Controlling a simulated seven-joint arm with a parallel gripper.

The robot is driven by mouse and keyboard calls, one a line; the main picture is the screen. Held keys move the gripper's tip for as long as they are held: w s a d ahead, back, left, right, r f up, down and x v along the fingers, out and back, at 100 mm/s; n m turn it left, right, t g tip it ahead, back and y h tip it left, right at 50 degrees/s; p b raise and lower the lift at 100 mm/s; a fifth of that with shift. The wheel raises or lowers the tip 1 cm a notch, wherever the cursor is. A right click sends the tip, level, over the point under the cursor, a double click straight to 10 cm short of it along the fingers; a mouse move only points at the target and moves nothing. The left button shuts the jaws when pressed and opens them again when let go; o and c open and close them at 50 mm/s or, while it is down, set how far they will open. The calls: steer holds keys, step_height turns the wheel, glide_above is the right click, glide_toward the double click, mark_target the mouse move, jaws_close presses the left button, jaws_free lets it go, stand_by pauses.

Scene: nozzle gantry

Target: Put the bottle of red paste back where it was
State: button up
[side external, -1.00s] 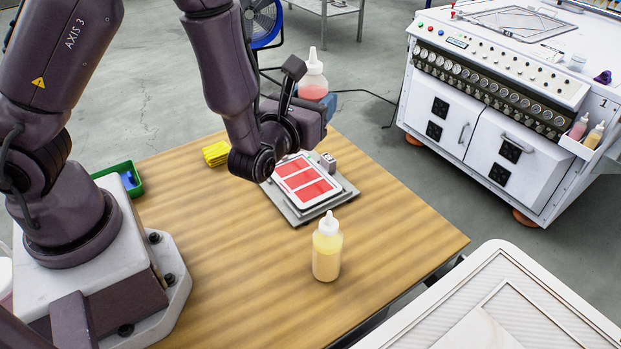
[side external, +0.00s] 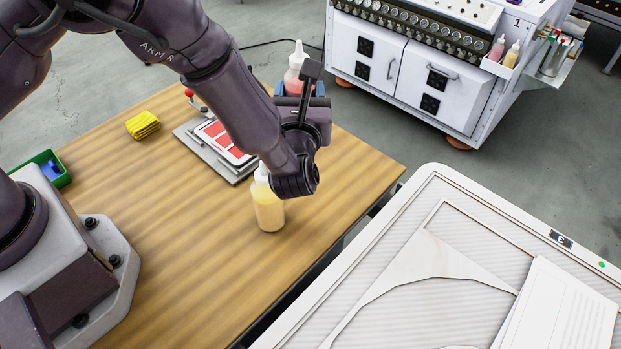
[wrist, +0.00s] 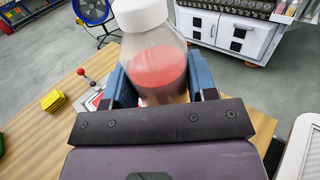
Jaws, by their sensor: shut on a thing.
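The bottle of red paste (wrist: 158,75) is clear with a white top, about half filled with red. My gripper (wrist: 160,88) is shut on it, with a blue finger on each side of its body. In the side external view the bottle (side external: 295,68) is upright beyond my wrist, and my gripper (side external: 300,88) is mostly hidden behind the wrist. It appears raised above the table. A bottle of yellow paste (side external: 268,207) stands on the wooden table (side external: 180,245), its upper part partly covered by my arm.
A plate with a red-panelled card (side external: 222,142) lies behind my arm. A yellow block (side external: 142,125) and a green tray (side external: 62,178) are to its left. A white machine (side external: 405,60) carries small bottles at its right. A large white-framed panel (side external: 400,215) borders the table's right side.

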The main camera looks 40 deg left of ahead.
steer(key=shift+s+d+f+n+g+y, duration=0.1)
steer(key=shift+d+f+n+g+y, duration=0.65)
steer(key=shift+f, duration=1.25)
steer(key=shift+s+d+f+n+g+y, duration=0.1)
steer(key=shift+d+f+n+g+y, duration=0.75)
steer(key=shift+f, duration=1.2)
steer(key=shift+s+d+f+n+g+y, duration=0.1)
steer(key=shift+d+f+n+g+y, duration=0.3)
steer(key=shift+f+g, duration=1.15)
steer(key=shift+a+f+t, duration=0.15)
steer(key=shift+f+t, duration=0.3)
steer(key=shift+f, duration=0.1)
steer(key=shift+o, duration=1.2)
steer(key=shift+f, duration=0.1)
steer(key=o, duration=0.4)
